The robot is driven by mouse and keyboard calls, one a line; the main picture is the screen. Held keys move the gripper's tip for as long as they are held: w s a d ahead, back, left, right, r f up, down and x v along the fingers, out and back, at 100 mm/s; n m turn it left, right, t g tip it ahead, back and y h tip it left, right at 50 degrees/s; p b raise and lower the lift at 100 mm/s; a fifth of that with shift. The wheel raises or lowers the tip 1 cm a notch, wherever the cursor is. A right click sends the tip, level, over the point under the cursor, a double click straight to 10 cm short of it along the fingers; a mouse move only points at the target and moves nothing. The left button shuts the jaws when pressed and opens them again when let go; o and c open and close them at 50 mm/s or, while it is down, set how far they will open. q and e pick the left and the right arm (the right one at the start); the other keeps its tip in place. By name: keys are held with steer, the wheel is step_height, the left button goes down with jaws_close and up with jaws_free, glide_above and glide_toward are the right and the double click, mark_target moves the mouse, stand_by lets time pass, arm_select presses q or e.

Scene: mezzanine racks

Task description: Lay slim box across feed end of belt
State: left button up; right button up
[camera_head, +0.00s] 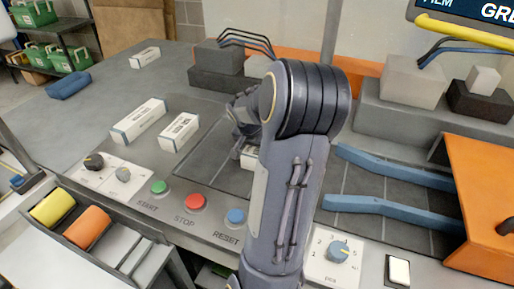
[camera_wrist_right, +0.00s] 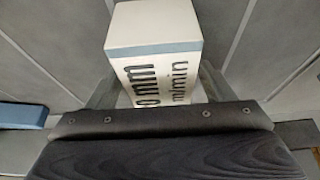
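A slim white box with a grey-blue stripe and black print (camera_wrist_right: 155,45) stands out between the fingers of my right gripper (camera_wrist_right: 160,95) in the right wrist view. The fingers lie against both its sides. In the head view my right gripper (camera_head: 243,118) is over the dark belt (camera_head: 212,158), largely hidden by my own forearm. Only a small white part of the box (camera_head: 250,158) shows below it. I cannot tell whether the box touches the belt. My left gripper is not in view.
Two white boxes (camera_head: 138,120) (camera_head: 180,131) lie left of the belt, another (camera_head: 145,57) farther back. Blue guide rails (camera_head: 395,170) are at right. Buttons, including a red one (camera_head: 195,203), line the front. An orange block (camera_head: 485,200) stands at far right.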

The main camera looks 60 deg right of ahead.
steer(key=shift+a+r, duration=0.1)
steer(key=shift+r, duration=0.4)
steer(key=v, duration=1.1)
steer(key=s+a+f+n+t+y, duration=0.1)
steer(key=a+n+y, duration=0.3)
steer(key=a, duration=1.3)
steer(key=s+a+f+n+t+y, duration=0.2)
steer(key=a+n, duration=0.9)
steer(key=a, duration=0.6)
steer(key=shift+s+a+f+t+y+p, duration=0.15)
steer(key=shift+a+f+t+y+p, duration=0.15)
steer(key=shift+f+t+y, duration=0.6)
steer(key=shift+d+r+y, duration=0.1)
steer(key=shift+r+y, duration=0.2)
